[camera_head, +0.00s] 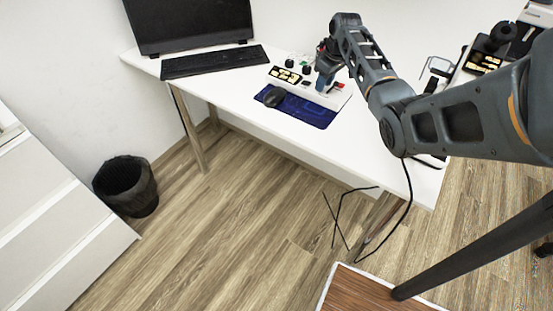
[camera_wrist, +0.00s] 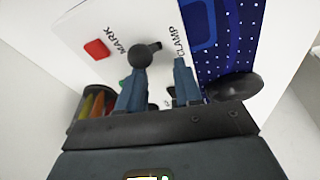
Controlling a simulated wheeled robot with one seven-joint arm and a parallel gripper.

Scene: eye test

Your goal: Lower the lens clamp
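The lens clamp shows in the wrist view as a black lever with a round ball knob (camera_wrist: 138,56), beside the printed word CLAMP on a white panel (camera_wrist: 78,32). My gripper (camera_wrist: 160,80) has two blue fingers with a gap between them. The ball appears just beyond the left fingertip; I cannot tell whether they touch. The right fingertip is beside the word CLAMP, with nothing visible gripped. In the head view, my gripper (camera_head: 325,80) is over the right part of the white device (camera_head: 338,97) on the desk and hides the lever.
A red button (camera_wrist: 97,49) marked MARK is left of the lever. A blue mouse pad (camera_head: 310,113) with a black mouse (camera_head: 274,97) lies in front of the device. A keyboard (camera_head: 215,61) and monitor (camera_head: 188,22) stand at left.

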